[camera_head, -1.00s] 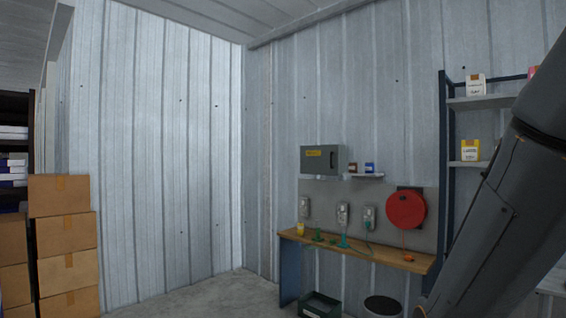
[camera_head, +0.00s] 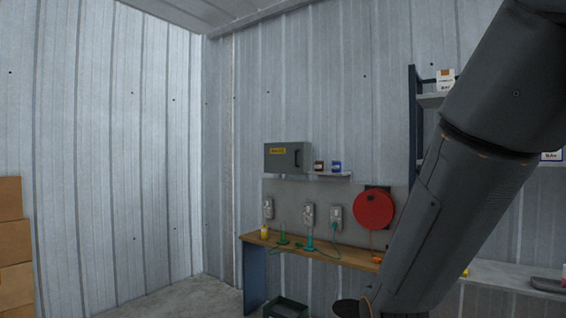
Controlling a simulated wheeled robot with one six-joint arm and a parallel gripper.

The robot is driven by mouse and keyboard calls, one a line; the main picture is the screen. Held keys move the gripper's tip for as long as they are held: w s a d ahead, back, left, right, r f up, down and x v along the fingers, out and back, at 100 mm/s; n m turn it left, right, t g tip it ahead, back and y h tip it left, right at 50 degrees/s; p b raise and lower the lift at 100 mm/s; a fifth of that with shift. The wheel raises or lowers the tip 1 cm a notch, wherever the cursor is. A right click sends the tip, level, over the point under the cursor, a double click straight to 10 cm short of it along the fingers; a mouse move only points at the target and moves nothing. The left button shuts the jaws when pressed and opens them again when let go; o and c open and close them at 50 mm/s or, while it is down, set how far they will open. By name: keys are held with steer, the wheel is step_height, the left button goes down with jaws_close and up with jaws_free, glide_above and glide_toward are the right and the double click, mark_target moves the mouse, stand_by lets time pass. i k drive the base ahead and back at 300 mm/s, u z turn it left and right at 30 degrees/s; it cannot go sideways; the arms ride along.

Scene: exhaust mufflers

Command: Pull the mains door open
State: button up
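The mains box is a grey wall cabinet (camera_head: 287,157) with a yellow label (camera_head: 278,151) on its front. It hangs on the corrugated wall above the left end of the workbench. Its door looks shut, and a dark upright handle (camera_head: 298,158) shows near the right side of the front. My arm crosses the right side of the head view, well to the right of the cabinet. My gripper is not in view.
A wooden workbench (camera_head: 340,257) stands below the cabinet. A small shelf (camera_head: 334,174) with two little boxes is right of it. A red reel (camera_head: 374,209) hangs further right. A dark crate (camera_head: 285,308) sits on the floor. Cardboard boxes (camera_head: 12,246) stand far left.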

mark_target(278, 158)
steer(key=u, duration=0.25)
steer(key=i, duration=1.2)
steer(key=u, duration=0.25)
steer(key=i, duration=2.15)
steer(key=z, duration=0.8)
steer(key=i, duration=1.55)
steer(key=z, duration=0.45)
